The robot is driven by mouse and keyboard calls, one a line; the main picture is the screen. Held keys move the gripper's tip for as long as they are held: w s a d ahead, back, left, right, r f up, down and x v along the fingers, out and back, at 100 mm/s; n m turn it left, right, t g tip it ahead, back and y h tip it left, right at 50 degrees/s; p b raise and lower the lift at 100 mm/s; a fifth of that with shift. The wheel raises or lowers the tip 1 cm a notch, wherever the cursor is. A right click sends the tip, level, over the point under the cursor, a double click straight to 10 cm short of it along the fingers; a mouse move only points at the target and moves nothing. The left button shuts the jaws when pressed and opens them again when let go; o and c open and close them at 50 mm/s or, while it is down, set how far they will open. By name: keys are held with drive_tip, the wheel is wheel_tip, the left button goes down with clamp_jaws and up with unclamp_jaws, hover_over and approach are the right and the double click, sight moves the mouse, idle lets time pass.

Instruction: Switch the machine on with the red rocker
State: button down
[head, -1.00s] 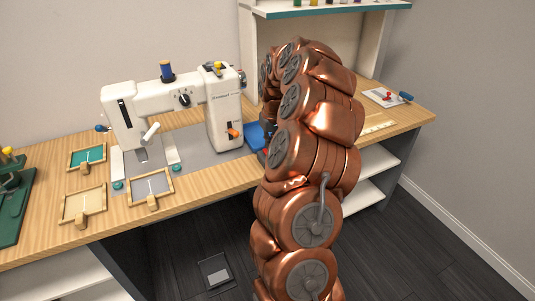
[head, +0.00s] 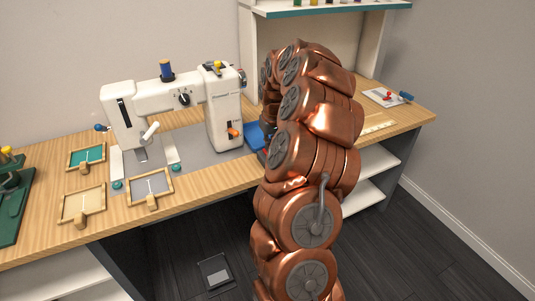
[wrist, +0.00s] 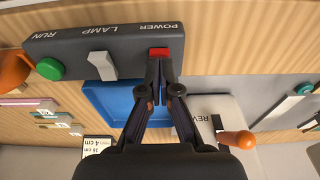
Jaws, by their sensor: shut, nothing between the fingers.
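The red rocker (wrist: 158,52) shows in the wrist view on a dark switch panel (wrist: 125,40), under the word POWER. The lettering appears upside down. My gripper (wrist: 160,68) is shut and empty, its fingertips right at the rocker's near edge and overlapping it in the picture. I cannot tell whether they touch it. In the head view, the white sewing machine (head: 222,120) stands on the wooden table, and my copper arm hides the gripper and most of the panel.
Beside the rocker are a pale LAMP switch (wrist: 101,64) and a green RUN button (wrist: 50,69). A blue tray (wrist: 110,100) lies close by. The machine's orange lever (wrist: 240,140) sticks up at the lower right. Small framed pieces (head: 150,203) lie at the table's front left.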

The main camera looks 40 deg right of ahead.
drive_tip(key=shift+f+b, duration=0.3)
drive_tip(key=shift+f, duration=0.3)
idle(0.3)
drive_tip(key=shift+r, duration=0.15)
drive_tip(key=shift+r+p, duration=0.7)
drive_tip(key=shift+r, duration=2.7)
